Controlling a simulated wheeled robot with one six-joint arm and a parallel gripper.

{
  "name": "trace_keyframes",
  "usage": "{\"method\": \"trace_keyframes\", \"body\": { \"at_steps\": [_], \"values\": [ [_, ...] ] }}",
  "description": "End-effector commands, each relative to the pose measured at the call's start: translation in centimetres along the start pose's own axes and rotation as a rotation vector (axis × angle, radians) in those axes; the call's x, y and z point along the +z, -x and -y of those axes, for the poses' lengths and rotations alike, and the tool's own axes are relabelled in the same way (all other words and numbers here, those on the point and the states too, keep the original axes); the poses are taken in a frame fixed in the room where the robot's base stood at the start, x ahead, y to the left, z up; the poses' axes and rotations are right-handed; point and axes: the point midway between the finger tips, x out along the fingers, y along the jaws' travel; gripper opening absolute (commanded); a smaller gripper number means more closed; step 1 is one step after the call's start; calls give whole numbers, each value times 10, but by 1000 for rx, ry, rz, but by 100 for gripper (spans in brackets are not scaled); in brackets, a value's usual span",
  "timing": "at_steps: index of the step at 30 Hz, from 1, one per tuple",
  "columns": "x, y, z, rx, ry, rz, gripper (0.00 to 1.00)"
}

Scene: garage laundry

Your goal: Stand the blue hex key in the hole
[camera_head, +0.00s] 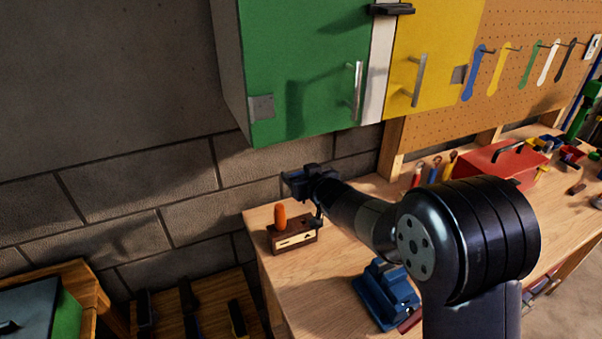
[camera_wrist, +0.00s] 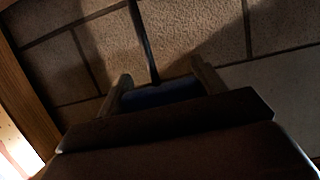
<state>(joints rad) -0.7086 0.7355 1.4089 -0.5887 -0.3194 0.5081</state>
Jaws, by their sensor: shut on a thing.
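My gripper (camera_head: 306,183) is above the left end of the workbench, just over and behind a dark wooden block (camera_head: 292,242). An orange-handled tool (camera_head: 280,217) stands upright in the block's left part. In the wrist view my gripper (camera_wrist: 163,82) is shut on the blue hex key, whose dim blue part (camera_wrist: 160,96) shows between the fingers. Its thin dark shaft extends away from the fingers, slightly tilted in the picture. The block's holes are too small to make out, and the block does not show in the wrist view.
A blue vise (camera_head: 387,293) stands on the workbench (camera_head: 343,258) below my arm. A red toolbox (camera_head: 503,164) and several hand tools are farther right. The green cabinet (camera_head: 300,70) hangs above, and a grey block wall (camera_head: 110,190) is behind.

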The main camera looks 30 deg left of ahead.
Motion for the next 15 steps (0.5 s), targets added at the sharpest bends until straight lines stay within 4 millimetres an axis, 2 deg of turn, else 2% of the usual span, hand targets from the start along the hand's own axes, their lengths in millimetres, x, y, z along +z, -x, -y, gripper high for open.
{"method": "trace_keyframes", "body": {
  "at_steps": [15],
  "values": [
    [25, -8, 0, 0, 1, 0, 43]
  ]
}}
